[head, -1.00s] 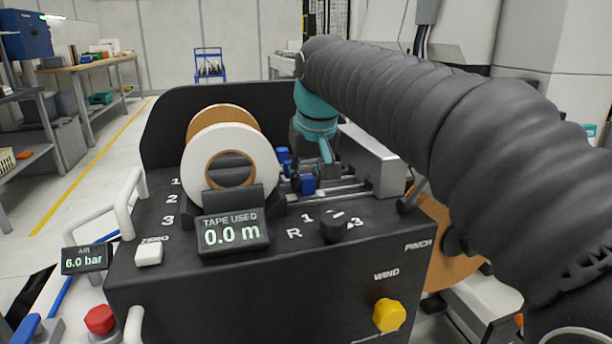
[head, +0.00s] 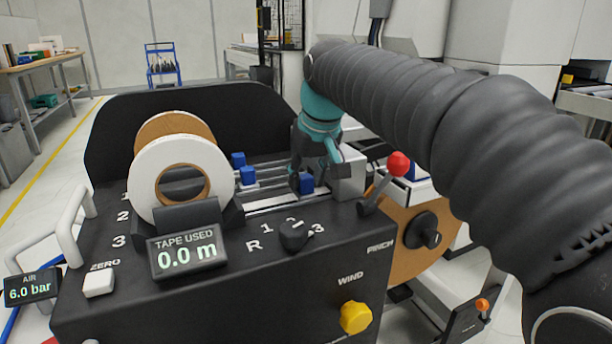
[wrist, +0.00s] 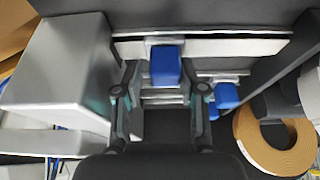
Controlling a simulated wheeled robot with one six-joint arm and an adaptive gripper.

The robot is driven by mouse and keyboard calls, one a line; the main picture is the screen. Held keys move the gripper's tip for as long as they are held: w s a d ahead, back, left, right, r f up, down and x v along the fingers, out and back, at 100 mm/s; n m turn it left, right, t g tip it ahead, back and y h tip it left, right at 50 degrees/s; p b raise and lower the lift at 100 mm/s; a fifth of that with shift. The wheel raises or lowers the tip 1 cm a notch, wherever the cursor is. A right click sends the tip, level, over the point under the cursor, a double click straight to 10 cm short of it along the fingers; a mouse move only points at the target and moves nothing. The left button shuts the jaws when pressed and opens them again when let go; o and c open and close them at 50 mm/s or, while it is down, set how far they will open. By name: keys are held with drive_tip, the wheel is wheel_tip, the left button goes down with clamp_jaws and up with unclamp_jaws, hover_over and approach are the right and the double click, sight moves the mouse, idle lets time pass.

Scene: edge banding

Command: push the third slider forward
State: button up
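Three small blue sliders sit on the silver rails behind the tape roll. The third slider (head: 306,182), on the rail nearest the front, stands well right of the first slider (head: 238,159) and second slider (head: 247,175). My gripper (head: 306,172) is down over the third slider, pointing at the rails. In the wrist view the third slider (wrist: 166,65) shows in the gap between my two spread fingers (wrist: 160,95), towards their far side. The fingers are open; whether one touches the slider is unclear. The other two sliders (wrist: 224,98) lie right of my fingers there.
A grey metal block (head: 346,175) stands close to the right of my gripper. The white tape roll (head: 180,182) and the "TAPE USED 0.0 m" display (head: 187,252) are at left. A dark selector knob (head: 293,236) and a red-knobbed lever (head: 398,164) are nearby.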

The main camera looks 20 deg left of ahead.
drive_tip(key=v, duration=1.2)
drive_tip(key=shift+w+a, duration=0.1)
